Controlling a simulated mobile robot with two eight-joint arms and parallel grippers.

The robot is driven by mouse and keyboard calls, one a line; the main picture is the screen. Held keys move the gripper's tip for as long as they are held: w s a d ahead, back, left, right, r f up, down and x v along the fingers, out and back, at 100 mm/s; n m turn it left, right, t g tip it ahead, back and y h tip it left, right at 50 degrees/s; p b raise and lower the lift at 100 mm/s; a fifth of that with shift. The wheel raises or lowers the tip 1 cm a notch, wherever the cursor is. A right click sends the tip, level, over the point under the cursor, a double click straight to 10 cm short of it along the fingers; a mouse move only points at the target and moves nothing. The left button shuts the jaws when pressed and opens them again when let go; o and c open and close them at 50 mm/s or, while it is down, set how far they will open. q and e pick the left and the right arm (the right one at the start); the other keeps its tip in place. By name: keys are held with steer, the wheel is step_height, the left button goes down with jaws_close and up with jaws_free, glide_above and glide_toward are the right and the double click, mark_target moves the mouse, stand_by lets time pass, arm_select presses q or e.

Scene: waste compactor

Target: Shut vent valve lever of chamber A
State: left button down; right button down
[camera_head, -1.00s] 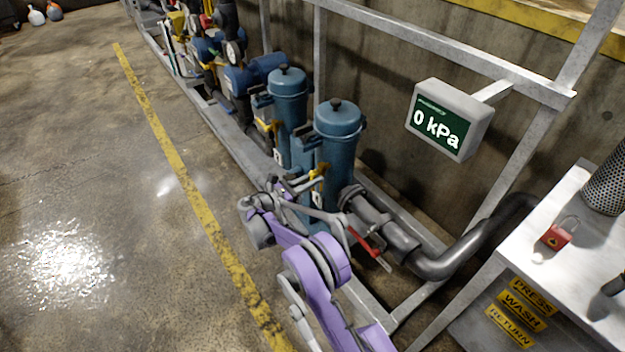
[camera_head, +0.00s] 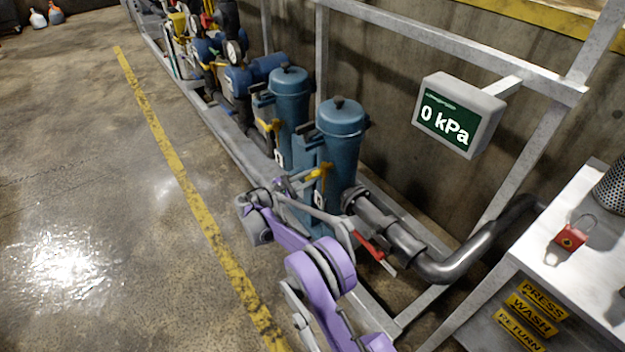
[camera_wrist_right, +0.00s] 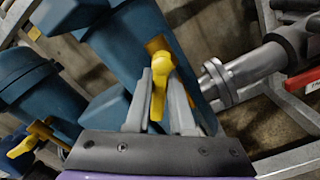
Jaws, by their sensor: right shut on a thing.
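Two blue filter chambers stand side by side on the skid, a nearer one (camera_head: 341,140) and a farther one (camera_head: 289,100). Each has a yellow lever on its front. My right gripper (camera_head: 307,179) is at the nearer chamber's yellow lever (camera_head: 320,173). In the right wrist view, its two grey fingers (camera_wrist_right: 160,100) are shut on this lever (camera_wrist_right: 160,75), one on each side. The lever lies lengthwise between the fingers. The farther chamber's yellow lever (camera_wrist_right: 32,138) is free at the left. Chamber letters are too small to read. My left gripper is out of view.
A display (camera_head: 458,115) reads 0 kPa. A red-handled valve (camera_head: 368,245) on the grey pipe (camera_head: 460,265) lies close to my right arm. A bench (camera_head: 545,262) with a red padlock (camera_head: 571,238) stands at the right.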

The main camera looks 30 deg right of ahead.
steer(key=m, duration=0.3)
steer(key=r+m, duration=0.1)
steer(key=m, duration=0.1)
steer(key=shift+w+b, duration=0.3)
steer(key=shift+w, duration=0.05)
steer(key=m, duration=0.2)
steer(key=r+m, duration=0.1)
steer(key=m, duration=0.2)
steer(key=shift+w, duration=0.15)
steer(key=shift+m, duration=0.4)
steer(key=c, duration=0.8)
jaws_free()
steer(key=shift+a, duration=0.1)
steer(key=a, duration=0.3)
steer(key=a+p, duration=0.1)
steer(key=a, duration=0.3)
steer(key=s+a, duration=0.1)
steer(key=a, duration=0.2)
steer(key=shift+a, duration=0.35)
